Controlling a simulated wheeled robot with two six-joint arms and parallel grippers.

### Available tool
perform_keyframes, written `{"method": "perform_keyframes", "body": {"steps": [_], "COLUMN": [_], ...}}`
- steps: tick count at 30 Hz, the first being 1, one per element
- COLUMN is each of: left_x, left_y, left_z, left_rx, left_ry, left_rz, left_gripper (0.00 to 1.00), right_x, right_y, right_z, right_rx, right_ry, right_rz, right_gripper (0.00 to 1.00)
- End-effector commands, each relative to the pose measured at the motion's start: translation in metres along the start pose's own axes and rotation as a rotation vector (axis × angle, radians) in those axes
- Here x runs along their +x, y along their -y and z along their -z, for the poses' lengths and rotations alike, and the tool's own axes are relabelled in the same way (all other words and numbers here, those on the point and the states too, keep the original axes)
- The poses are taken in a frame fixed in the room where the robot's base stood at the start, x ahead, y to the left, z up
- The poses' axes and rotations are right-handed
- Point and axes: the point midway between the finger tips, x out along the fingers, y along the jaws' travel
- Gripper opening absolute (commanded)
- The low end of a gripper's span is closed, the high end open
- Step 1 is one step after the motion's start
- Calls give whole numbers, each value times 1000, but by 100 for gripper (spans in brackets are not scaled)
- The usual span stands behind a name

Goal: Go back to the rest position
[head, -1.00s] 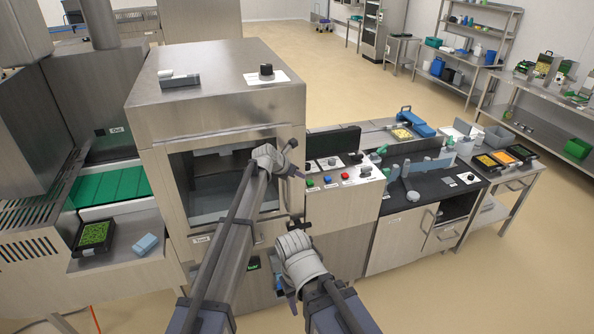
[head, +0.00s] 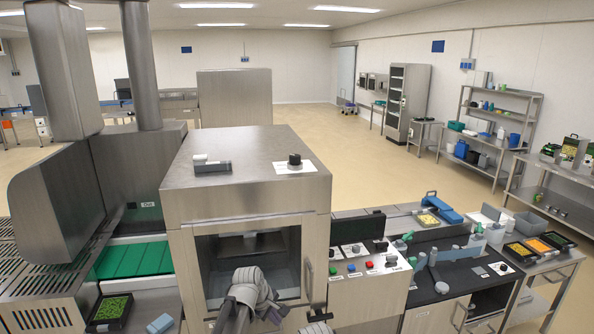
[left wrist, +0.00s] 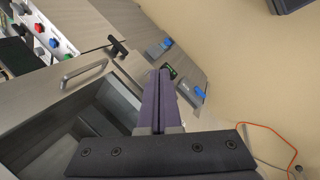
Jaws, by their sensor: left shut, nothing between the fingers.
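My left arm's grey ribbed wrist (head: 250,287) shows at the bottom of the head view, in front of the tray sealer's open window. Its fingertips cannot be made out there. In the left wrist view my left gripper (left wrist: 159,78) is shut, with its two dark fingers together and nothing between them. The fingers overlap the sealer's front in that view. Only a small piece of my right arm shows at the bottom edge of the head view, and its gripper is out of sight.
The steel sealer (head: 245,196) stands directly ahead. Its button panel (head: 366,268) and a dark-topped counter (head: 455,285) are to the right. A tray of green food (head: 109,310) and a blue item (head: 160,323) lie at lower left. Open floor lies beyond.

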Motion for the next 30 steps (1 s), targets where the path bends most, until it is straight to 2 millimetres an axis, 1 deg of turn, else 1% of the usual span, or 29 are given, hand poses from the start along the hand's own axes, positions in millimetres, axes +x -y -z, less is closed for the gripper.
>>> {"method": "perform_keyframes", "body": {"steps": [1, 3, 6, 12, 17, 18, 23, 30], "left_x": [-10, -20, -32, -52, -68, -47, -12, 42], "left_y": [33, 66, 106, 167, 209, 209, 215, 233], "left_z": [-2, -1, 0, -2, -6, -13, -40, -87], "left_rx": [113, 284, 495, 812, 1020, 1043, 1116, 1242], "left_ry": [-12, -19, -14, 30, 81, 90, 120, 166], "left_rz": [38, 94, 167, 280, 355, 359, 389, 443], "left_gripper": [0, 0, 0, 0, 0, 0, 0, 0], "right_x": [0, 0, 0, 0, 0, 18, 51, 105], "right_y": [0, 0, 0, 0, 0, 2, 5, 10], "right_z": [0, 0, 0, 0, 0, 1, 3, 6], "right_rx": [0, 0, 0, 0, 0, -1, -3, -8], "right_ry": [0, 0, 0, 0, 0, 0, 0, -1], "right_rz": [0, 0, 0, 0, 0, 0, -1, -2], "right_gripper": [50, 50, 50, 50, 50, 50, 50, 50]}}
